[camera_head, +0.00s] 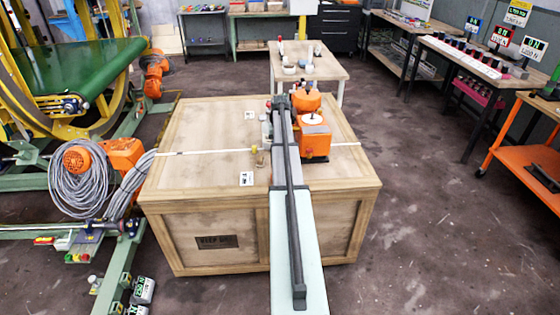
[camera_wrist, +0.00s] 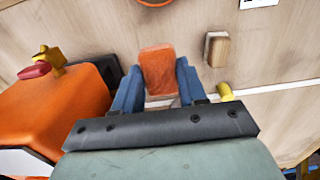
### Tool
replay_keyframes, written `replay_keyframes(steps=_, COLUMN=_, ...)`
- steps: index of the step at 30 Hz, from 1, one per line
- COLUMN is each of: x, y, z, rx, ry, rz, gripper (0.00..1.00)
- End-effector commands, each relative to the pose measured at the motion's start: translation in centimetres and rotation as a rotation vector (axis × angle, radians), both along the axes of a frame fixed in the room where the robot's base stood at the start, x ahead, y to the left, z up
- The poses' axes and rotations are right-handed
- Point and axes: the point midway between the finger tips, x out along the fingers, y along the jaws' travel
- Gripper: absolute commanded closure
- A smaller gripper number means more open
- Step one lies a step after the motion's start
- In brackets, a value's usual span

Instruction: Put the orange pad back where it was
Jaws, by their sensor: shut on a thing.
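The orange pad (camera_wrist: 157,66) is a small rounded block in the wrist view. My gripper (camera_wrist: 157,82) is shut on it, with a blue finger on each side. The pad's far end sticks out past the fingertips, over the pale wooden crate top. I cannot tell whether it touches the wood. In the head view my arm reaches over the crate (camera_head: 200,178), and I cannot make out the pad there.
An orange machine (camera_wrist: 55,115) with a red and yellow knob stands close left of my gripper; the head view shows it (camera_head: 315,135) too. A small wooden block (camera_wrist: 216,48) and yellow peg (camera_wrist: 225,92) are at right. The crate's left side is mostly clear.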

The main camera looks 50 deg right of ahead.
Motion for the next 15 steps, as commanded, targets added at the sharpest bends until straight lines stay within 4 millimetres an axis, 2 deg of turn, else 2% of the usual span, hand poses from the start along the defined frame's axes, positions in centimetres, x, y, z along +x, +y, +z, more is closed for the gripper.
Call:
replay_keyframes(steps=3, x=0.0, y=0.0, z=-2.0, rx=0.001, ry=0.001, rz=0.000, gripper=0.87)
replay_keyframes(steps=10, x=0.0, y=0.0, z=-3.6, rx=0.000, ry=0.000, rz=0.000, gripper=0.87)
replay_keyframes(steps=15, x=0.0, y=0.0, z=-5.8, rx=0.001, ry=0.001, rz=0.000, gripper=0.87)
